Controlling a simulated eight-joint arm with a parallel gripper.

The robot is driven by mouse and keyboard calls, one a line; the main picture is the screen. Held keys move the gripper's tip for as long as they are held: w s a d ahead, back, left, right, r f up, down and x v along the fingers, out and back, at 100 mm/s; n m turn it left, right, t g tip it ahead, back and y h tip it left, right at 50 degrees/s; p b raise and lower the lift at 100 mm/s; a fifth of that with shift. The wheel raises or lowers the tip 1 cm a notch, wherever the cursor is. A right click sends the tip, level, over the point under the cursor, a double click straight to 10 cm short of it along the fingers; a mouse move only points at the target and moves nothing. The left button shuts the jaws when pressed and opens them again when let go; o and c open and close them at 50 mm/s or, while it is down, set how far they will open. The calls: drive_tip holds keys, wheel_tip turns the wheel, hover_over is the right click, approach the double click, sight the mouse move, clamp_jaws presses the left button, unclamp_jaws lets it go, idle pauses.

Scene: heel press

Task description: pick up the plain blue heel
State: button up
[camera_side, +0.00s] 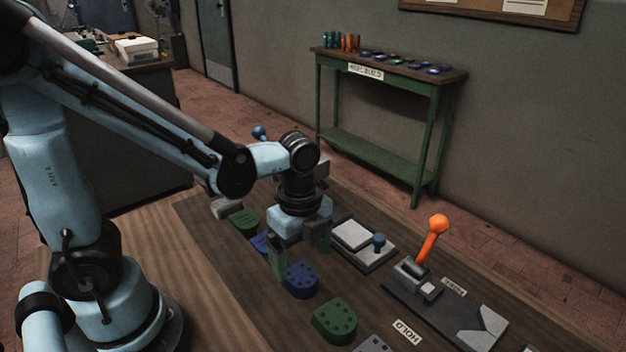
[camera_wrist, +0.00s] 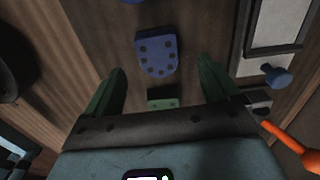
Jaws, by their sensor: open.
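A blue heel with dark dots on its top (camera_side: 300,281) lies flat on the dark mat, just below my gripper (camera_side: 297,264). In the wrist view it (camera_wrist: 157,53) lies between and slightly beyond my gripper's fingertips (camera_wrist: 162,65), apart from both. My gripper points down, open and empty. A second blue heel (camera_side: 260,243) lies behind the near finger, partly hidden; I cannot tell its top pattern. A blue edge (camera_wrist: 132,1) shows at the top of the wrist view. No blue heel clearly shows an unmarked top.
A green dotted heel (camera_side: 335,320) and a grey heel (camera_side: 375,344) lie nearer the camera. A grooved green heel (camera_side: 243,219) lies behind.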

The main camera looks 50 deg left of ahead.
sight(300, 275)
drive_tip(key=shift+s+a+f, duration=0.1)
drive_tip(key=shift+s+f, duration=0.05)
drive_tip(key=shift+f, duration=2)
drive_tip(key=shift+c, duration=0.3)
drive_tip(key=c, duration=1.3)
drive_tip(key=shift+c, duration=0.2)
drive_tip(key=shift+r, duration=0.2)
